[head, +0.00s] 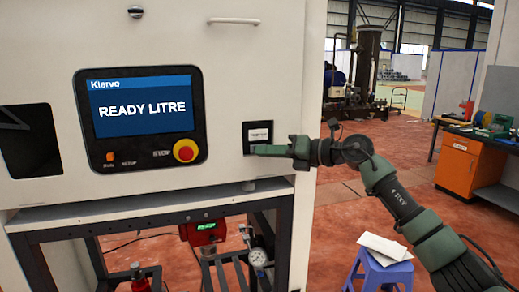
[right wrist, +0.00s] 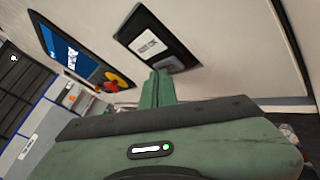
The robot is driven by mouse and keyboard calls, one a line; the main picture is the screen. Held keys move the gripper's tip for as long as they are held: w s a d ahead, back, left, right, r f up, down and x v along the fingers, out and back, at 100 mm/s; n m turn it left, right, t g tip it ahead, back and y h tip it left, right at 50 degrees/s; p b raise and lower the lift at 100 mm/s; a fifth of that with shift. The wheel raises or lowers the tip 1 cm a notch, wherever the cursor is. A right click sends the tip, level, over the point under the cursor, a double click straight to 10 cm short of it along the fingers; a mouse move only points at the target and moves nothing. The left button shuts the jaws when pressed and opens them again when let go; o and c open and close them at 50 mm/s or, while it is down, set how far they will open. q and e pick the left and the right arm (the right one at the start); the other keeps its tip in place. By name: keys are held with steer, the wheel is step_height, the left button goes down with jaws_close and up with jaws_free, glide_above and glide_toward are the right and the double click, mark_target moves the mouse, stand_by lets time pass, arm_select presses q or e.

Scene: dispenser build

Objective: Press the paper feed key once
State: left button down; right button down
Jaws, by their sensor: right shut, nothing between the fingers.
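A small black panel (head: 247,130) with a white label is set in the front of the white machine, right of the screen. In the right wrist view this panel (right wrist: 135,29) has a grey key (right wrist: 170,64) at its lower end, which looks like the paper feed key. My right gripper (head: 256,150) is shut and empty, with its fingertips at the panel's lower part. In the right wrist view the shut fingertips (right wrist: 159,74) are right beside the key and partly cover it. I cannot tell whether they touch it. My left gripper is not in view.
The machine's screen (head: 140,105) reads "READY LITRE". A red stop button (head: 185,150) on a yellow base sits below it, left of my right gripper. A gauge (head: 257,257) is under the machine. A blue stool (head: 383,270) with white sheets stands at lower right.

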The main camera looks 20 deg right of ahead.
stand_by(0.4)
steer(key=shift+s, duration=0.8)
steer(key=s+b, duration=0.2)
steer(key=s, duration=0.3)
steer(key=shift+d, duration=0.1)
stand_by(0.4)
